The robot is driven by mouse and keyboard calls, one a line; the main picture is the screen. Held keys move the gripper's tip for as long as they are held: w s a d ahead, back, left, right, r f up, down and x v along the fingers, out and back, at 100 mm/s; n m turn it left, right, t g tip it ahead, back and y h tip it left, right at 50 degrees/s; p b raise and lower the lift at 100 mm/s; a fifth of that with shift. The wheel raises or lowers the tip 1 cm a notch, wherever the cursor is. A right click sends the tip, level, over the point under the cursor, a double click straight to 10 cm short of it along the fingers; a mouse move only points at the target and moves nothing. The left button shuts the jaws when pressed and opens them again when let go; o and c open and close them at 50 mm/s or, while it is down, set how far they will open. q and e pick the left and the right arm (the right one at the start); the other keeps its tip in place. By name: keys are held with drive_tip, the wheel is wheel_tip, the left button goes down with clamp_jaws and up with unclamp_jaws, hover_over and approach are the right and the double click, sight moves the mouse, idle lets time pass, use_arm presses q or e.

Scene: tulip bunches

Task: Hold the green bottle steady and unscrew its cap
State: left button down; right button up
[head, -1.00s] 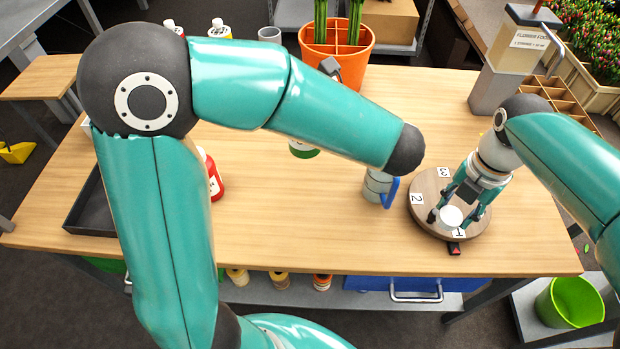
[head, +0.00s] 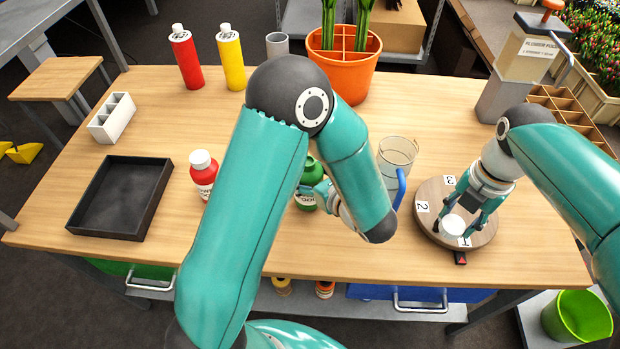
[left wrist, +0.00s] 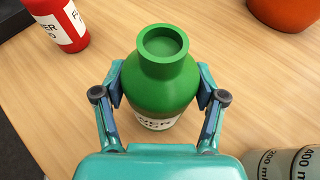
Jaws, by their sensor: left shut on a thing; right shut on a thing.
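The green bottle (head: 310,172) stands upright near the middle of the table, partly hidden by my left arm in the head view. In the left wrist view the green bottle (left wrist: 163,75) shows a bare green neck with a recessed top and no cap on it. My left gripper (head: 318,190) is shut around its body, a finger on each side (left wrist: 160,88). My right gripper (head: 456,226) is shut on a white round thing (head: 453,225), which looks like a cap, at the front of the round wooden turntable (head: 482,238). I cannot tell whether it touches the turntable.
A red bottle with white cap (head: 203,175) stands left of the green one. A clear jug with blue handle (head: 397,152) stands to its right. A black tray (head: 120,199), white rack (head: 111,118) and orange pot (head: 343,72) are further off.

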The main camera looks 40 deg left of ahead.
use_arm(q)
drive_tip(key=shift+f, duration=0.65)
drive_tip(key=c, duration=0.5)
unclamp_jaws()
drive_tip(key=shift+f, duration=0.15)
drive_tip(key=o, duration=0.4)
